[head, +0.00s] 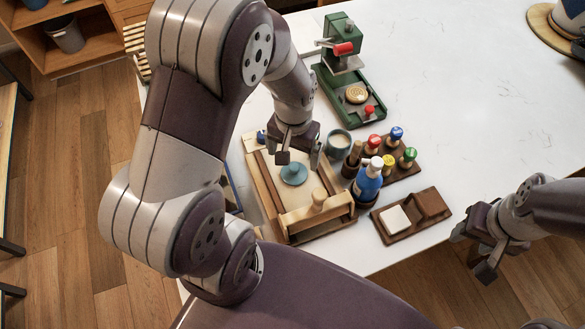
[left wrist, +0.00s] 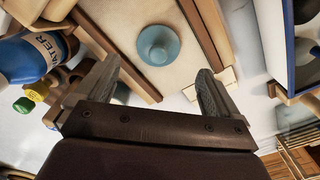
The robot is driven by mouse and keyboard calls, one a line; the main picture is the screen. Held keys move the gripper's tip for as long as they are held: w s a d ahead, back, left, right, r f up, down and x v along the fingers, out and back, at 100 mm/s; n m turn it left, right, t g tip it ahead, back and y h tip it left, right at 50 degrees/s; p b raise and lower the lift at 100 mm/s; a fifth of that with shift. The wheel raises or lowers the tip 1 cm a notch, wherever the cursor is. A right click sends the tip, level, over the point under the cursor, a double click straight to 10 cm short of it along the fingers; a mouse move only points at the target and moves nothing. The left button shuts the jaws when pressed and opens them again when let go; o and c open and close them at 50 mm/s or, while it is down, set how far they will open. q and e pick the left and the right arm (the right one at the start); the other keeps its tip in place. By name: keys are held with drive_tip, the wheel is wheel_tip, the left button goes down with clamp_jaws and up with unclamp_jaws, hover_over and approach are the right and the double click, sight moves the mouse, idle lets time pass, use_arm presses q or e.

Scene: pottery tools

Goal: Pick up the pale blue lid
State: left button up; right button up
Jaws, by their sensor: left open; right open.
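The pale blue lid (head: 293,173) is a small round disc with a knob on top. It lies on the pale surface of a wooden frame (head: 262,192) on the white table. In the left wrist view the lid (left wrist: 158,45) sits beyond the fingertips, roughly between their lines and apart from them. My left gripper (head: 299,157) is open and empty, above the far side of the frame, close to the lid; its fingers also show in the left wrist view (left wrist: 155,90). My right gripper (head: 478,255) is open and empty at the table's front right edge.
A blue bottle (head: 367,185) stands just right of the frame, near a teal cup (head: 339,143) and a wooden rack of coloured-top stampers (head: 408,157). A green press (head: 349,90) stands behind. A brown tray (head: 388,238) holds blocks.

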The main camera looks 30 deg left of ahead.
sight(294, 167)
use_arm(q)
drive_tip(key=f, duration=0.3)
drive_tip(key=f+p, duration=0.1)
drive_tip(key=shift+s+d+f, duration=0.15)
drive_tip(key=shift+d+f, duration=0.1)
drive_tip(key=shift+d, duration=0.05)
drive_tip(key=shift+f, duration=0.4)
drive_tip(key=shift+a+f, duration=0.15)
drive_tip(key=shift+a, duration=0.05)
drive_tip(key=shift+d, duration=0.15)
drive_tip(key=c, duration=1.1)
